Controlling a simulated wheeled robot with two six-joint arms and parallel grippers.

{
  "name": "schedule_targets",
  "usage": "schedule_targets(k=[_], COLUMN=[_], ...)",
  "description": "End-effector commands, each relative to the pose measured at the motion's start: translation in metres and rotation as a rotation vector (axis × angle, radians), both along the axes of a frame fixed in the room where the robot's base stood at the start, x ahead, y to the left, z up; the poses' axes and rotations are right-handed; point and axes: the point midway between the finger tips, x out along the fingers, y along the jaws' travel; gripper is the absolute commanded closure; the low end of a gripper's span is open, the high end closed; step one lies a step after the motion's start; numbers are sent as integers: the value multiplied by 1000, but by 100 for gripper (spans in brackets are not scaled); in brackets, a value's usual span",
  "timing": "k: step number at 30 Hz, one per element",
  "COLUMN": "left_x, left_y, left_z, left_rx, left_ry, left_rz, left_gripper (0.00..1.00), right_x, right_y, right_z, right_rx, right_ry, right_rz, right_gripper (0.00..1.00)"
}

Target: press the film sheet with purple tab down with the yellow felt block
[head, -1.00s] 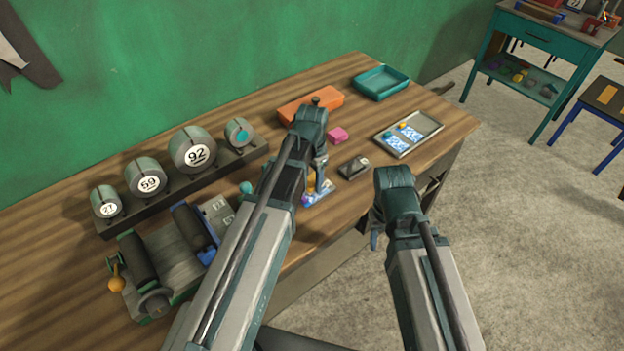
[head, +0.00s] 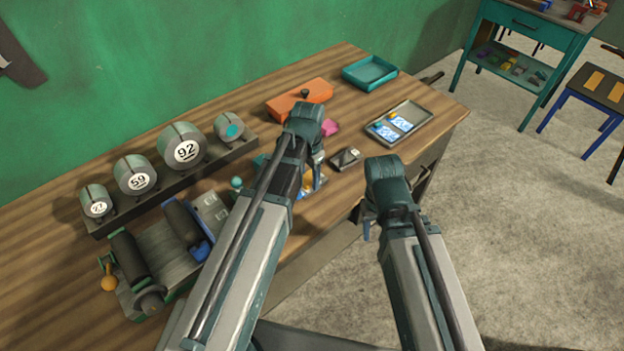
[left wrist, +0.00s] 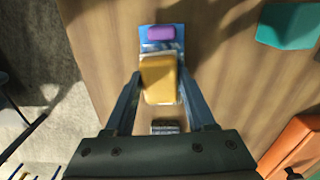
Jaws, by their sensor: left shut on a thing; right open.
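My left gripper (head: 317,178) is shut on the yellow felt block (left wrist: 158,80), seen between its fingers in the left wrist view. The film sheet with purple tab lies on the bench beneath the block; its purple tab (left wrist: 162,33) sticks out past the block's far end. The block covers most of the sheet, and I cannot tell whether they touch. In the head view my left arm hides most of the block and sheet. My right gripper (head: 367,222) is open and empty by the bench's front edge, its fingers mostly hidden.
A metal tray (head: 424,128) holds blue-white sheets with other tabs. A dark small box (head: 345,158), pink block (head: 331,127), orange box (head: 298,100) and teal tray (head: 370,72) stand nearby. Numbered rolls (head: 186,152) and a roller device (head: 160,265) occupy the left.

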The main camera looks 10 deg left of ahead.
Motion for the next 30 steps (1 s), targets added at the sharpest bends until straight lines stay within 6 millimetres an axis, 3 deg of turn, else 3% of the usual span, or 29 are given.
schedule_targets(k=[7,14,30], left_x=[14,15,-6], left_y=[18,22,-7], left_z=[1,1,-1], left_rx=[0,0,0], left_ry=[0,0,0], left_rz=[2,-1,-3], left_gripper=[89,89,89], right_x=[0,0,0], right_y=[0,0,0], right_z=[1,1,-1], right_rx=[0,0,0], right_ry=[0,0,0], right_rz=[0,0,0], right_gripper=[50,50,50])
